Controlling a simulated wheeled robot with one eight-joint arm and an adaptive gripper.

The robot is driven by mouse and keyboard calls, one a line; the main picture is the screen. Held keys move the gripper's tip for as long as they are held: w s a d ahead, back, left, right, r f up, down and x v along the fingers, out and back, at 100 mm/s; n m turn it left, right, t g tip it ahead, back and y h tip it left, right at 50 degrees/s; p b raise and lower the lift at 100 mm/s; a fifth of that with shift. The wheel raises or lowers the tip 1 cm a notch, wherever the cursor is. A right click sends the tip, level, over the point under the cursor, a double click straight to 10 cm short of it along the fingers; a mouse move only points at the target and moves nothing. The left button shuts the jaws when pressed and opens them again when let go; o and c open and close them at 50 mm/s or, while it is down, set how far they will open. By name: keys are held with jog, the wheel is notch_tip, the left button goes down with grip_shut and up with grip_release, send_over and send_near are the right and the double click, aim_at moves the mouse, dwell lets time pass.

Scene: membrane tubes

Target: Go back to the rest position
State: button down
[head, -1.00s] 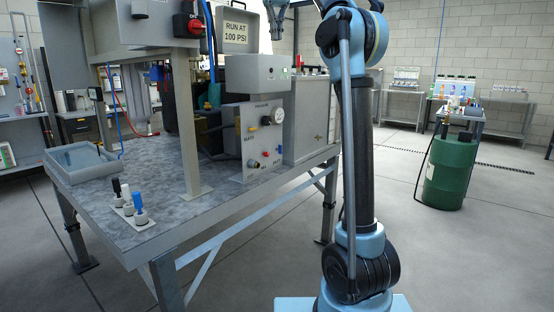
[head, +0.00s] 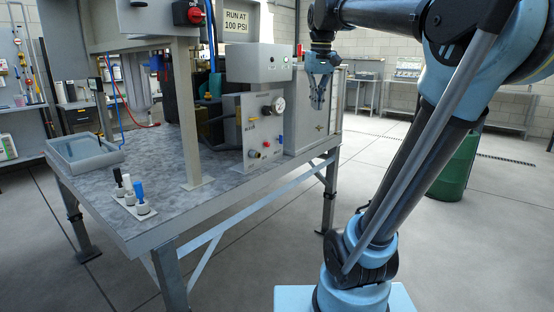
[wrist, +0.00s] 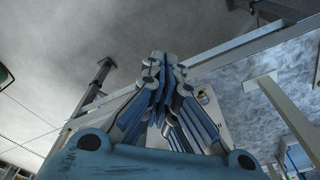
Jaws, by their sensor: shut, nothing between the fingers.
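My gripper (head: 319,98) hangs pointing down in the head view, in front of the grey cabinet (head: 306,125) at the right end of the workbench (head: 165,221). Its fingers are together with nothing between them. In the wrist view my gripper (wrist: 166,62) shows its blue-padded fingers closed at the tips. The workbench's edge and floor lie beyond it. My arm rises on the right and bends over toward the bench.
The bench holds a grey tray (head: 108,161), several small bottles with black, white and blue caps (head: 140,200), and a panel with a gauge (head: 277,106). A green drum (head: 458,170) stands partly behind my arm. Floor in front is open.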

jog(key=s+d+f, duration=0.2)
jog(key=s+f, duration=0.4)
jog(key=f, duration=0.5)
jog(key=s+d+f+m, duration=0.1)
jog(key=s+f, duration=0.5)
jog(key=f, duration=0.6)
jog(key=s+d+f, duration=0.3)
jog(key=s+f, duration=0.3)
jog(key=f, duration=0.6)
jog(key=shift+s+m+t, duration=0.4)
jog(key=shift+d+f, duration=0.1)
jog(key=shift+w+f, duration=0.2)
jog(key=shift+w, duration=0.3)
jog(key=shift+d, duration=0.15)
